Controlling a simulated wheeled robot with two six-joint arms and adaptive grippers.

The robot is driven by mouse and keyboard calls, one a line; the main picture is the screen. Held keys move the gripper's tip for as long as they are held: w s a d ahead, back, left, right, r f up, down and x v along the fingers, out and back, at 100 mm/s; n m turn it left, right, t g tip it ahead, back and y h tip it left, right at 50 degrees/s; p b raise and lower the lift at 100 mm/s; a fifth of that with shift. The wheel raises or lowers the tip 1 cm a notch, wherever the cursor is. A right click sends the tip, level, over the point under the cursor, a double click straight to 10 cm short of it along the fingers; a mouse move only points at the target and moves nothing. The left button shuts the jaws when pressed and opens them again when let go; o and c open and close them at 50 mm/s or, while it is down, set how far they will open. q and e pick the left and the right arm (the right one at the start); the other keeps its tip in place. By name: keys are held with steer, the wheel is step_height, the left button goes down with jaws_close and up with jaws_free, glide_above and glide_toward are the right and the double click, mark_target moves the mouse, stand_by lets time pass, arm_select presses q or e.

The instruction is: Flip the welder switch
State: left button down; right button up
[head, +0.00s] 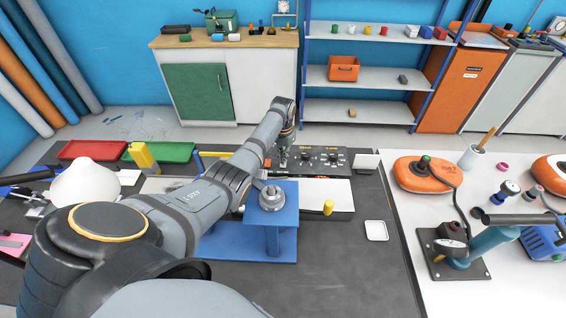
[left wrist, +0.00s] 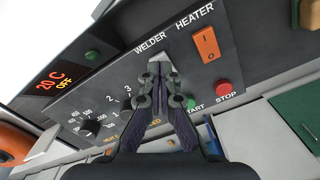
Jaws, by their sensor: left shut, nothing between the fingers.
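The dark control panel (head: 325,159) stands at the back of the workbench in the head view, and its face (left wrist: 120,78) fills much of the left wrist view. My left gripper (head: 283,158) is shut and empty in front of the panel's left part. In the left wrist view its fingertips (left wrist: 160,68) are just below the WELDER label (left wrist: 151,43). A small pale patch shows at the tips; the welder switch is otherwise hidden behind them. I cannot tell whether the fingers touch it or which way it is set. My right gripper is not in view.
Beside the fingers are the orange heater switch (left wrist: 206,43), red STOP button (left wrist: 222,87) and green START button (left wrist: 191,103). A knob (left wrist: 93,125) and a display (left wrist: 55,82) reading 20 C OFF are farther left. A blue stand (head: 285,217) is below my left forearm.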

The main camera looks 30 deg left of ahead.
arm_select(q)
steer(key=shift+f, duration=0.4)
stand_by(0.7)
steer(key=shift+f+b, duration=0.75)
stand_by(0.3)
steer(key=shift+s+r, duration=0.1)
steer(key=r+p, duration=0.2)
steer(key=shift+p, duration=0.3)
step_height(320, 180, up, 3)
steer(key=p, duration=0.3)
steer(key=shift+r+p, duration=0.9)
steer(key=shift+p, duration=0.2)
steer(key=shift+f, duration=0.1)
